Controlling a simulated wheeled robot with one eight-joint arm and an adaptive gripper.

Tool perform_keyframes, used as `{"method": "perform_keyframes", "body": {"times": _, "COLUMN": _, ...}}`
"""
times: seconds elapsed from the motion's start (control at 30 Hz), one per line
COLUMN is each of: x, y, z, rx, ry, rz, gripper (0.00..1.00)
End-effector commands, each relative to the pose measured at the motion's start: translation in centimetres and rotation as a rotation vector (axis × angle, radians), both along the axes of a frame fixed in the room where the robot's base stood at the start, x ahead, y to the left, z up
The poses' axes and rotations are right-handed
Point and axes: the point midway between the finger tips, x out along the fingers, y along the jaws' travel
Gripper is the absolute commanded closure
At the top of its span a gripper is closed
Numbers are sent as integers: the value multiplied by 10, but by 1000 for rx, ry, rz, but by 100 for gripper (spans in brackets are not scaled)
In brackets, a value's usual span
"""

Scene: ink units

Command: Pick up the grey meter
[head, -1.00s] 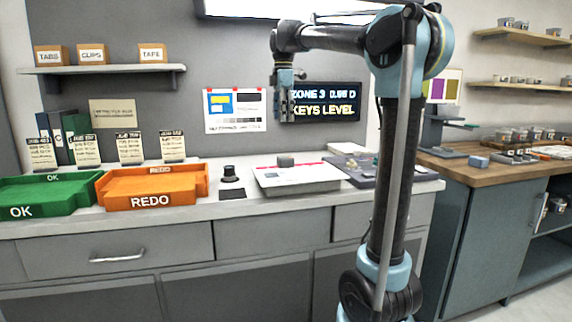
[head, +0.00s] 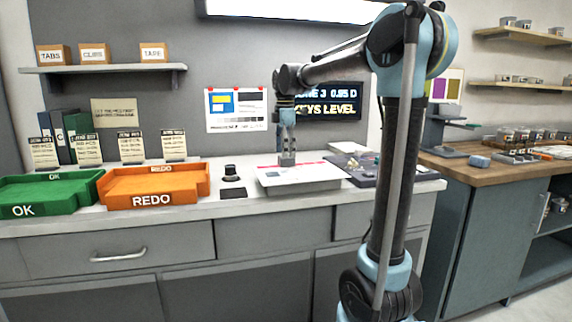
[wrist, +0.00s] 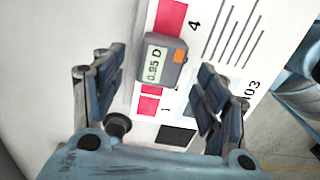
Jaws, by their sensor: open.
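The grey meter (wrist: 160,66) shows in the wrist view, with a small screen reading 0.95 D and an orange patch. It lies on a white surface printed with pink squares, numbers and lines. My gripper (wrist: 161,72) is open, with one finger on each side of the meter and a visible gap to both. In the head view my gripper (head: 287,160) points straight down over the white slab (head: 300,180) on the counter and largely hides the meter.
A black knob-like piece (head: 230,172) stands left of the slab, behind a dark square. The orange REDO tray (head: 152,200) and green OK tray (head: 40,208) are farther left. A dark tray with small pieces (head: 368,178) is right of the slab.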

Motion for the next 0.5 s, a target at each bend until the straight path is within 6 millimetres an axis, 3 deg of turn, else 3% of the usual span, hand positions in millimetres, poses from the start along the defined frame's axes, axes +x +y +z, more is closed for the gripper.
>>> {"method": "perform_keyframes", "body": {"times": 0.2, "x": 1, "y": 1, "z": -28, "rx": 0, "ry": 0, "rz": 0, "gripper": 33}}
{"method": "perform_keyframes", "body": {"times": 0.5, "x": 1, "y": 1, "z": -35, "rx": 0, "ry": 0, "rz": 0, "gripper": 33}}
